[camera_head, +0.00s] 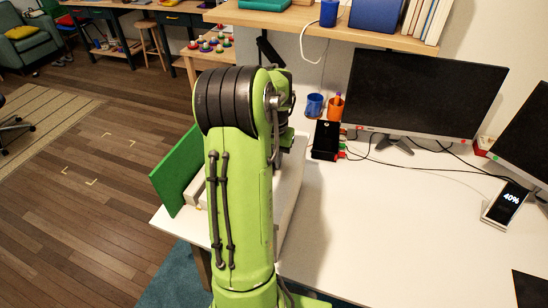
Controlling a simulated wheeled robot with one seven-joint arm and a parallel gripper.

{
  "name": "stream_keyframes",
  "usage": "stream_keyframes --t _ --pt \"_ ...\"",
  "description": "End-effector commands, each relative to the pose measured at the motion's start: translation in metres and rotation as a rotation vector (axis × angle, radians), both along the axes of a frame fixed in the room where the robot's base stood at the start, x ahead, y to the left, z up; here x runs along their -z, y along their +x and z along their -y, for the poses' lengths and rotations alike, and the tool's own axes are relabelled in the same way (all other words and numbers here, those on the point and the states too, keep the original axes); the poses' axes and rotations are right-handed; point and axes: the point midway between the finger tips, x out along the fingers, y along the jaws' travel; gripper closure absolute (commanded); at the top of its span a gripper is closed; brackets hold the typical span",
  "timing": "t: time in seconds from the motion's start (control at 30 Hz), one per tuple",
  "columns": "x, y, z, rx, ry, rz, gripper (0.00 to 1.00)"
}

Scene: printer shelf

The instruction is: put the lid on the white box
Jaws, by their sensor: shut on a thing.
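A white box-like body (290,190) shows in part on the desk behind my green arm, which covers most of it. A flat green panel (176,172) stands steeply upright at its left, by the desk's left edge. It may be the lid; I cannot tell whether it touches the box or is held. My gripper is hidden behind my own arm, so neither its fingers nor what is between them can be seen.
The white desk (385,220) is clear right of my arm. A black device (326,140), cups (315,105), a monitor (425,95) and a phone on a stand (506,203) stand farther back or right. A wooden shelf (330,33) hangs above.

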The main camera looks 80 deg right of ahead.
Motion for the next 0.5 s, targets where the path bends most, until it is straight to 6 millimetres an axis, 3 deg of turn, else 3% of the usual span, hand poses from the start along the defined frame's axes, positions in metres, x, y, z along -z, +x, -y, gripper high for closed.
stream_keyframes --t 0.3,0.33,0.5 --pt "-0.0004 0.0 0.0 0.0 0.0 0.0 1.0" --pt "-0.0004 0.0 0.0 0.0 0.0 0.0 0.85" --pt "-0.0004 0.0 0.0 0.0 0.0 0.0 0.58"
